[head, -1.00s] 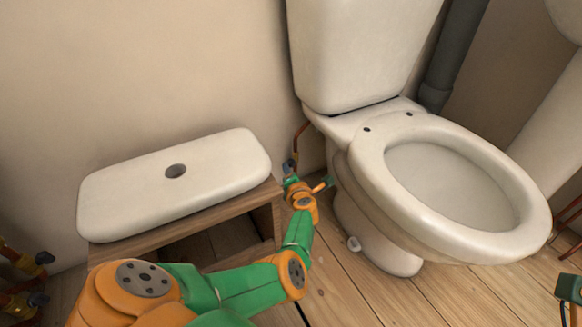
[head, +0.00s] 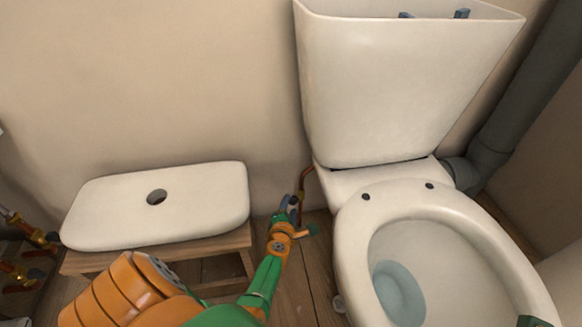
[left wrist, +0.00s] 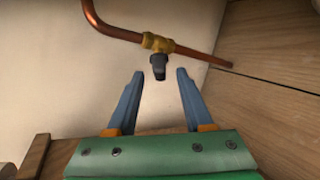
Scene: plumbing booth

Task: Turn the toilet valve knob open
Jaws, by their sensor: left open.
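The toilet valve knob (left wrist: 158,67) is small and dark, on a brass valve body (left wrist: 157,42) on a copper pipe in the left wrist view. My left gripper (left wrist: 160,73) is open, its blue fingers apart on either side of the knob's end. The knob shows between the fingertips, with visible gaps on both sides. In the head view my left gripper (head: 290,207) is by the wall, left of the toilet, and hides the knob. A small dark green part at the bottom right edge looks like my right arm; its fingers do not show clearly.
The toilet (head: 345,222) stands right of my left gripper, with its cistern (head: 400,90) uncovered. The cistern lid (head: 200,205) lies on a wooden stool (head: 235,243) at left. Brass valves and pipes (head: 40,237) are at the far left. The copper pipe (head: 306,178) runs along the wall.

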